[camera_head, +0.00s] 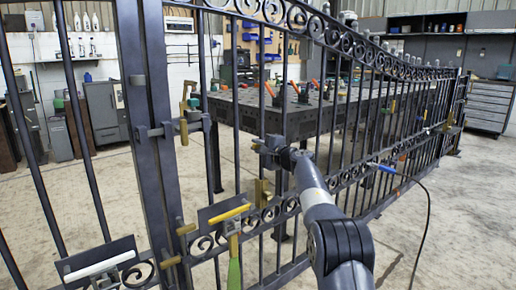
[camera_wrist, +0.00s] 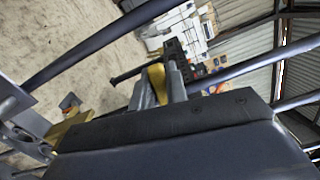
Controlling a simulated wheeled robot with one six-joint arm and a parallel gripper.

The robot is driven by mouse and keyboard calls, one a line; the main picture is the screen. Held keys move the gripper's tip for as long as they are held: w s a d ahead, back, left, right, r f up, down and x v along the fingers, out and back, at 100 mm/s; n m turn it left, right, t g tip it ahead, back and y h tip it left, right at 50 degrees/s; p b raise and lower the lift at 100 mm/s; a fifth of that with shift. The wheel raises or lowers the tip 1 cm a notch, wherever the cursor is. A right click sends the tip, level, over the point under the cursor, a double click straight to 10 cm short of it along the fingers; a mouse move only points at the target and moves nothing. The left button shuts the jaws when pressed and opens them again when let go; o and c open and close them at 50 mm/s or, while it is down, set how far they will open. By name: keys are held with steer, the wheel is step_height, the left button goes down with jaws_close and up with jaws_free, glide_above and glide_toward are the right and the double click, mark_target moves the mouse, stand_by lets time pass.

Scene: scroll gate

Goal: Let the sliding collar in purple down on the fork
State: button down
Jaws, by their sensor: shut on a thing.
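My gripper (camera_head: 266,146) is at the gate bars in the middle of the head view, at the end of my grey arm. In the wrist view its jaws (camera_wrist: 160,85) are shut on a small yellow-brass piece (camera_wrist: 157,80), mostly hidden between them. No part looks clearly purple, so I cannot tell from colour whether this piece is the sliding collar. A brass block (camera_head: 263,192) sits on the gate below my gripper, apart from it. It may be the fork, but its shape is too small to tell. A brass part (camera_wrist: 72,130) also shows at lower left in the wrist view.
Dark gate bars (camera_head: 160,190) stand close around my arm. A latch with a brass plate (camera_head: 184,130) is left of my gripper. A plate with a yellow bar (camera_head: 230,214) and a green handle (camera_head: 234,265) are lower left. A workbench (camera_head: 310,112) stands behind the gate.

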steer(key=c, duration=1.4)
jaws_free()
steer(key=b+v, duration=0.3)
steer(key=v, duration=0.7)
steer(key=shift+s+d, duration=0.25)
steer(key=shift+s, duration=0.05)
steer(key=shift+c, duration=0.2)
